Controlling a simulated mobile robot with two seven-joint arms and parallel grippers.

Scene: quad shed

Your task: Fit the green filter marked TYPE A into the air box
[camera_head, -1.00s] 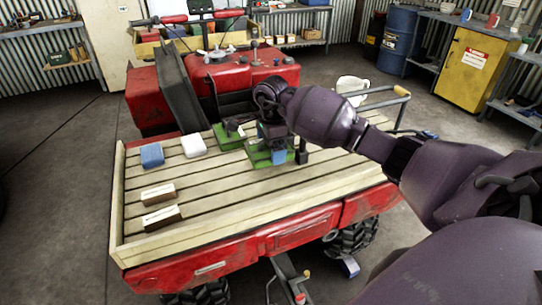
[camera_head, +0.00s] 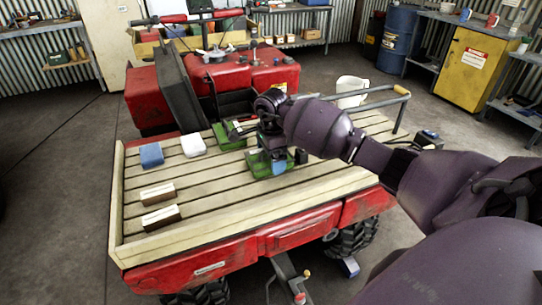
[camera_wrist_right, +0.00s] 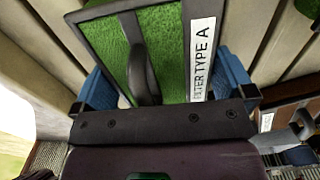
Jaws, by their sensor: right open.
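The green filter (camera_head: 256,166) lies on the slatted cargo bed, partly hidden under my right gripper (camera_head: 273,160). In the right wrist view the filter (camera_wrist_right: 173,55) has a dark frame, a dark handle and a white label reading FILTER TYPE A. The blue fingertips of my right gripper (camera_wrist_right: 167,86) are spread on either side of it, apart from the handle. Whether they touch the filter's sides I cannot tell. A second green piece with a dark top (camera_head: 231,133) lies just behind and left. I cannot make out the air box for certain. My left gripper is not in view.
The red quad's wooden cargo bed (camera_head: 215,190) also holds a blue block (camera_head: 151,155), a white block (camera_head: 193,145) and two brown blocks with pale tops (camera_head: 158,194). The dark raised seat (camera_head: 182,92) stands behind. A white jug (camera_head: 351,88) stands behind the side rail. The bed's front middle is clear.

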